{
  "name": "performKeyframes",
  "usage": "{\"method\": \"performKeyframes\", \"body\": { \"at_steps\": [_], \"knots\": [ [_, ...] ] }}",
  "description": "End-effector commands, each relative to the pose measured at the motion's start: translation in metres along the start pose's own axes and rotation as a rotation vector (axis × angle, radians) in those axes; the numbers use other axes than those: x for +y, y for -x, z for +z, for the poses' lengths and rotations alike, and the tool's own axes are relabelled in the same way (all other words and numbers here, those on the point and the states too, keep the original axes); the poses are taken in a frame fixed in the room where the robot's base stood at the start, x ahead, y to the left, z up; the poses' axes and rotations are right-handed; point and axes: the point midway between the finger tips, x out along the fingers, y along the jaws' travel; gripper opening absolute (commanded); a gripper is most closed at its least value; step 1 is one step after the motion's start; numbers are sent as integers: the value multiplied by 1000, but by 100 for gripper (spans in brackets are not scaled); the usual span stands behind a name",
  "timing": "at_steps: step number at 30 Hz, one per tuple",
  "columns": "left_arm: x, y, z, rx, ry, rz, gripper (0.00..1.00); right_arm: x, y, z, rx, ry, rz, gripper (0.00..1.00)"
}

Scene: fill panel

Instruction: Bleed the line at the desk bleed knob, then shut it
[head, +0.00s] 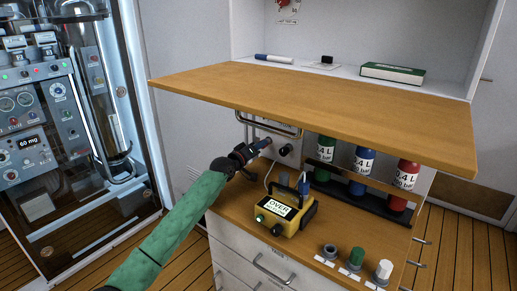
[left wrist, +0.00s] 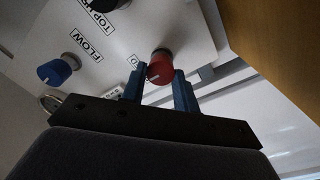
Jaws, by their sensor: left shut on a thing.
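In the left wrist view a red knob (left wrist: 160,68) with a white pointer line sits on a pale panel (left wrist: 130,30). The two blue fingers of my left gripper (left wrist: 160,82) are shut on it, one at each side. The label beside this knob is mostly hidden by a finger. A blue knob (left wrist: 58,70) is next to the label FLOW, and a black knob is partly cut off near a label starting TOP. In the head view my left gripper (head: 259,147) reaches the panel under the wooden shelf. My right gripper is not in view.
The wooden shelf (head: 320,95) overhangs the panel. A yellow device (head: 285,222) with a screen reading OVER stands on the desk. Green, blue (head: 363,166) and red bottles stand in a black rack to the right. Grey, green and white capped pieces (head: 355,258) are at the front.

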Motion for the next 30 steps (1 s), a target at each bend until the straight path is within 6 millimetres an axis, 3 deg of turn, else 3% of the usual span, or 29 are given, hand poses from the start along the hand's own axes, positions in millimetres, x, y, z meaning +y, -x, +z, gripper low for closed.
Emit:
{"method": "performKeyframes", "body": {
  "at_steps": [7, 8, 11, 22, 30],
  "knots": [
    [-1, 0, 2, -2, 0, -2, 7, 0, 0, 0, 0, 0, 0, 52],
    [-1, 0, 2, -2, 0, -2, 32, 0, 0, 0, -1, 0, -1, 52],
    [-1, 0, 2, -2, 0, -1, 51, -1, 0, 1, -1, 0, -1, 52],
    [-1, 5, 1, -1, 0, 0, 52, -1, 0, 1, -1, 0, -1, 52],
    [-2, 42, 2, -1, 1, -1, 52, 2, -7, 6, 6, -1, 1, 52]
  ]
}}
